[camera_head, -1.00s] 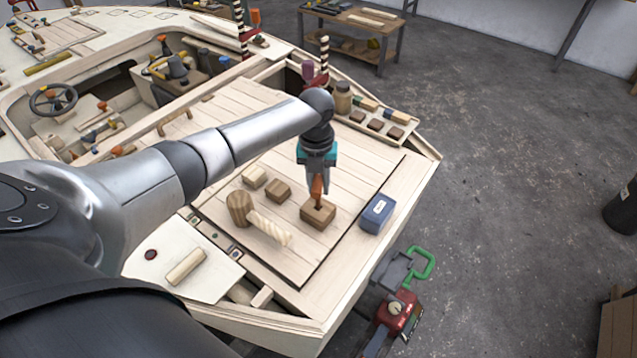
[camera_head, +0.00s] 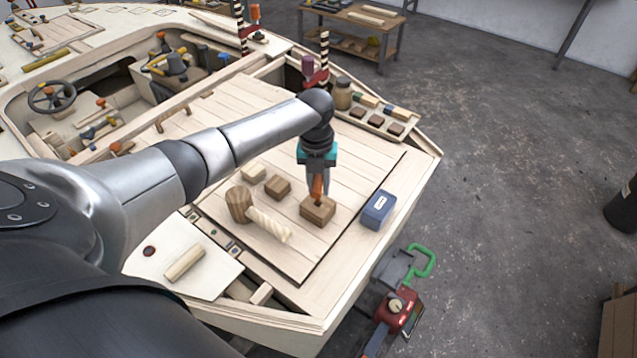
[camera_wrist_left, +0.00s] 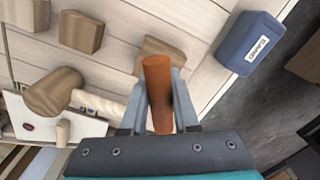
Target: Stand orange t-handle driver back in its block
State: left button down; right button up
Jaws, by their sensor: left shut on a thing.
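The orange t-handle driver (camera_head: 317,187) is upright, its lower end at the top of a wooden block (camera_head: 318,211) on the plank deck. My left gripper (camera_head: 317,190) is shut on the driver's orange handle, directly above that block. In the left wrist view the orange handle (camera_wrist_left: 158,92) lies between the two grey fingers, with the block (camera_wrist_left: 150,48) behind it. The driver's shaft is hidden, so I cannot tell how deep it sits in the block. My right gripper is not in view.
A wooden mallet (camera_head: 240,207) lies left of the block. Two smaller wooden blocks (camera_head: 277,187) (camera_head: 254,173) sit behind it. A blue box (camera_head: 378,210) stands close on the right. A tray with a jar (camera_head: 342,95) is at the back right. The deck in front is clear.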

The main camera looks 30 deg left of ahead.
pick_arm(q)
jog(key=shift+f, duration=0.4)
jog(key=c, duration=0.6)
grip_release()
notch_tip(320, 180, up, 15)
jog(key=p, duration=0.1)
jog(key=shift+a+r, duration=0.15)
jog(key=shift+a, duration=0.05)
